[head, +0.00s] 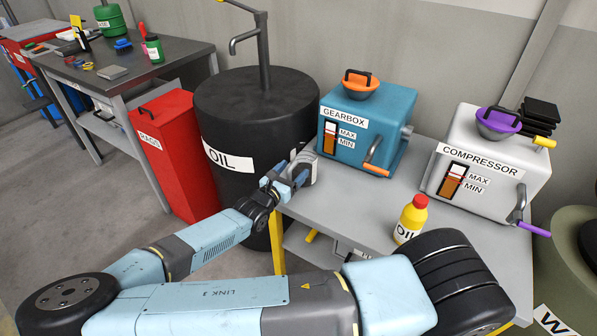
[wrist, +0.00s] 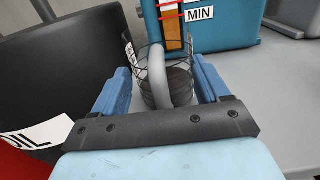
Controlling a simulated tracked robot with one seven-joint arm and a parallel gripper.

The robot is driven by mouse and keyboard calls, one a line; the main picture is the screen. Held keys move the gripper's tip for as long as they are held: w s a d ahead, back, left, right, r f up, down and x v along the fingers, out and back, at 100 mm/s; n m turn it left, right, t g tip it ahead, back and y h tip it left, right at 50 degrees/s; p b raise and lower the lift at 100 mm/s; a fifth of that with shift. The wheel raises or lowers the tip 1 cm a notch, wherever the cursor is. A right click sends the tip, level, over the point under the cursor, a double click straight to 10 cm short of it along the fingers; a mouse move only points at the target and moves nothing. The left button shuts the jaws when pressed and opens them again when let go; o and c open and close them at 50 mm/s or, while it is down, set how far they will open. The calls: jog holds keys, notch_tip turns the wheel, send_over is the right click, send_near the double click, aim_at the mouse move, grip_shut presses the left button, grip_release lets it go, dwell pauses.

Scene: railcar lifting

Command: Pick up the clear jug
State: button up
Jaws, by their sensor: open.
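The clear jug (wrist: 181,84) is see-through, with thin dark lines around it and a thick grey handle (wrist: 157,75) on the side toward me. It stands on the grey table in front of the gearbox. In the head view the jug (head: 306,165) is at the table's left edge, partly behind my gripper (head: 290,180). In the wrist view my gripper (wrist: 160,90) is open, with one blue finger on each side of the jug's handle. I cannot tell whether the fingers touch the jug.
A black oil drum (head: 240,115) stands left of the grey table (head: 340,215). The blue gearbox (head: 385,115) is close behind the jug. A white compressor (head: 490,150) and a yellow oil bottle (head: 411,220) are to the right. A red rags bin (head: 172,150) stands on the floor.

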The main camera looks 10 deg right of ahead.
jog(key=shift+w+d, duration=0.35)
jog(key=shift+w, duration=0.2)
jog(key=c, duration=0.9)
